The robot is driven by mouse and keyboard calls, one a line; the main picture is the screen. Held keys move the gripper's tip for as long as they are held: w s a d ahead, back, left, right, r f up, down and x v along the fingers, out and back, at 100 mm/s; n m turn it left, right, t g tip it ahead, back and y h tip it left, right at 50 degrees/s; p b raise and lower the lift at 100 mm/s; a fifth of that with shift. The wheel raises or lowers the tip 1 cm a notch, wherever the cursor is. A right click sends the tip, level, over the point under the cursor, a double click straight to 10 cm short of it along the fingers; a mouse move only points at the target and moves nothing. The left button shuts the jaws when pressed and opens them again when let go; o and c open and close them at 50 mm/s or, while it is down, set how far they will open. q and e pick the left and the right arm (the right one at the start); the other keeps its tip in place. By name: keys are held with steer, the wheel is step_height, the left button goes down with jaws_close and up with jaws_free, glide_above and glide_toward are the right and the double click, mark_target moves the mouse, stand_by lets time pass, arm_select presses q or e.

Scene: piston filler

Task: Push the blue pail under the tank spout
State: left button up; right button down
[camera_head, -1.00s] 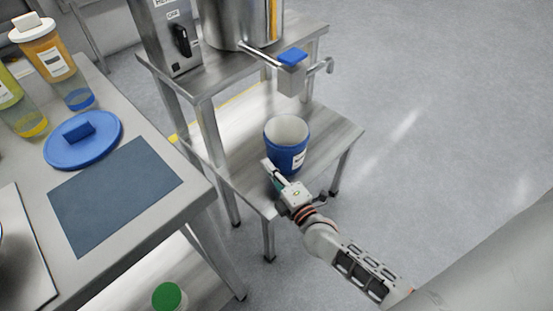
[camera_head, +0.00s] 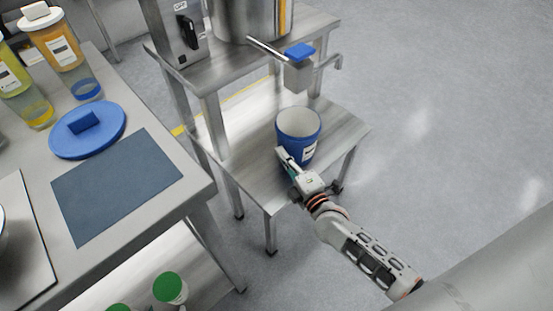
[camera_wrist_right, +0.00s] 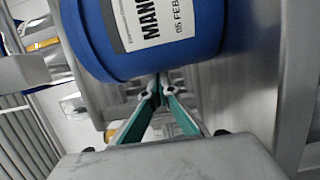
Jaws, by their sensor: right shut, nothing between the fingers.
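The blue pail (camera_head: 297,150), open and upright with a white label, stands on the lower metal shelf (camera_head: 255,175). In the right wrist view the pail (camera_wrist_right: 210,45) fills the upper middle. The steel tank (camera_head: 240,22) is on the upper shelf; its pipe leads to a valve block with a blue top (camera_head: 299,52) and a bent spout (camera_head: 336,62). The pail is in front of and left of the spout in the picture. My right gripper (camera_head: 282,154) is shut and empty, its fingertips at the pail's near lower side, seemingly touching it. My left gripper is out of view.
A control box with a switch (camera_head: 180,30) stands beside the tank. A table (camera_head: 150,225) at left holds a blue lid (camera_head: 100,135), a dark mat (camera_head: 115,185) and filled containers (camera_head: 55,45). Green-capped containers (camera_head: 170,288) are below. The floor at right is clear.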

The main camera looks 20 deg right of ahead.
mark_target(317, 128)
steer(key=w+d, duration=0.1)
steer(key=d, duration=0.2)
steer(key=w+d, duration=0.1)
steer(key=d, duration=0.2)
steer(key=w+d, duration=0.1)
steer(key=d, duration=0.2)
steer(key=shift+w+d+r, duration=0.1)
steer(key=shift+w+d, duration=0.05)
steer(key=shift+w, duration=0.05)
steer(key=d, duration=0.1)
steer(key=w+d, duration=0.1)
steer(key=d, duration=0.2)
steer(key=shift+w+d+f, duration=0.2)
steer(key=shift+w+d, duration=0.1)
steer(key=shift+d, duration=0.1)
steer(key=shift+w+d+r, duration=0.15)
steer(key=shift+d, duration=0.2)
steer(key=shift+a, duration=0.1)
